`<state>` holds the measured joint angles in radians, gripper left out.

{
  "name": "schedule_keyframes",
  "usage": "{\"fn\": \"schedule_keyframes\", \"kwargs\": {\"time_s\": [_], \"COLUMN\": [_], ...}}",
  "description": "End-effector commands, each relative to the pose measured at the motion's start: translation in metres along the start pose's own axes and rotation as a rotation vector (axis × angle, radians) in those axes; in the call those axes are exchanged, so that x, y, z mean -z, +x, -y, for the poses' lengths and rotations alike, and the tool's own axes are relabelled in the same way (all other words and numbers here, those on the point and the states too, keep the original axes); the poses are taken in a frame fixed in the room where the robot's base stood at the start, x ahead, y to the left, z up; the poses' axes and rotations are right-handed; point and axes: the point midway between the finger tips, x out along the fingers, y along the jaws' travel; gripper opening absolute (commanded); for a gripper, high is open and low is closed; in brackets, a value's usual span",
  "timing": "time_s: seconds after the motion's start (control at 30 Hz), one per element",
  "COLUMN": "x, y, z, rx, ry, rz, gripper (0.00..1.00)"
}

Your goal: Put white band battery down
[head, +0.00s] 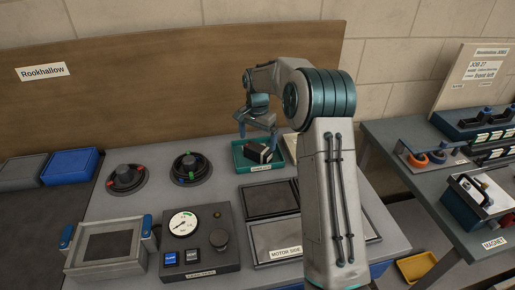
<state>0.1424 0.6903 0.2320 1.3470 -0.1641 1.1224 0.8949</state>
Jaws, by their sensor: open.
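A dark block-shaped battery (258,153) with a pale face lies in the teal tray (239,158) at the back of the grey bench. I cannot clearly make out a white band at this size. My gripper (257,132) is open just above the battery, pointing down with its fingers apart. The battery appears to rest in the tray; the small gap between it and the fingers is hard to judge. My arm hides the area to the right of the tray.
Two round dark fixtures (190,168) stand left of the tray. A gauge box (202,241) and a blue-handled frame (109,246) are in front. Dark recessed panels (269,201) lie in front of the tray. A side bench (395,150) with parts stands right.

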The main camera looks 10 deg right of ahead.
Motion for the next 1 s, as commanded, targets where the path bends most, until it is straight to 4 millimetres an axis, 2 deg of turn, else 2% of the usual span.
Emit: {"fn": "schedule_keyframes", "kwargs": {"time_s": [0.1, 0.2, 0.43, 0.53, 0.67, 0.8, 1.0], "x": [0.001, 0.000, -0.001, -0.007, -0.028, -0.056, -0.100], "y": [-0.026, -0.044, -0.067, -0.077, -0.096, -0.116, -0.136], "z": [0.000, 0.001, -0.001, -0.005, -0.021, -0.047, -0.089], "rx": [0.002, 0.003, 0.000, 0.003, 0.008, 0.013, 0.025], "ry": [0.001, 0.000, -0.003, -0.026, -0.095, -0.195, -0.330], "rz": [-0.003, -0.002, -0.001, -0.010, -0.032, -0.065, -0.107], "gripper": [1.00, 1.00, 1.00, 1.00, 1.00, 1.00, 1.00]}}
